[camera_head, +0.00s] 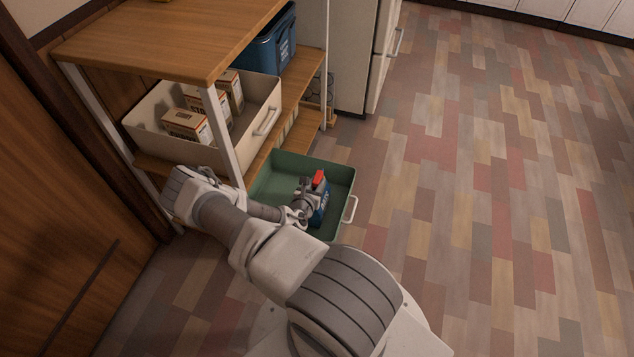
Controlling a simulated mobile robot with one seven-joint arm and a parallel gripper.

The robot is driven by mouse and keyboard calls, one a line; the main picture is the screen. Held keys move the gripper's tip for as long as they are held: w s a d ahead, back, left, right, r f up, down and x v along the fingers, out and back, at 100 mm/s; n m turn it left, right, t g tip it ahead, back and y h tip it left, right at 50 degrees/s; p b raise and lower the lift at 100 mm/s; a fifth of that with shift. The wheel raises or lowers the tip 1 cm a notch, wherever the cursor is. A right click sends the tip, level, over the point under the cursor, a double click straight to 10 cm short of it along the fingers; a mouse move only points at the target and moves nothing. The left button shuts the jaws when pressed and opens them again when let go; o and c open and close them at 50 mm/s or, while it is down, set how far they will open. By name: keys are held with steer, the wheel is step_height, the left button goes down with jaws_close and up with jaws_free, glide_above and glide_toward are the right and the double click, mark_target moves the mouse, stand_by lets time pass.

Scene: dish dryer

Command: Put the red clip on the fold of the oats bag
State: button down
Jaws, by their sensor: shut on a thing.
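The red clip (319,179) shows at the top of a blue bag with pale lettering (323,204), which I take for the oats bag. The bag stands in the green bin (340,172) on the floor. My gripper (311,187) reaches into the bin from the left, close against the bag's upper part, and appears shut on the red clip. The fingers are small and partly hidden, and the fold of the bag is not clear. I cannot tell whether the clip is around the fold or only touching the bag.
The wooden shelf unit (160,45) stands behind and left of the bin. A cream bin (262,100) with several boxes (187,124) is on its lower shelf, and a blue container (270,48) is further back. A pale fridge (350,50) stands behind. The floor (480,200) at right is clear.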

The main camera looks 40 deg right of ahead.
steer(key=shift+f, duration=0.4)
steer(key=c, duration=0.6)
jaws_free()
steer(key=shift+a, duration=0.1)
steer(key=p+v, duration=0.4)
steer(key=v, duration=1.3)
steer(key=shift+r, duration=0.15)
steer(key=shift+s, duration=0.1)
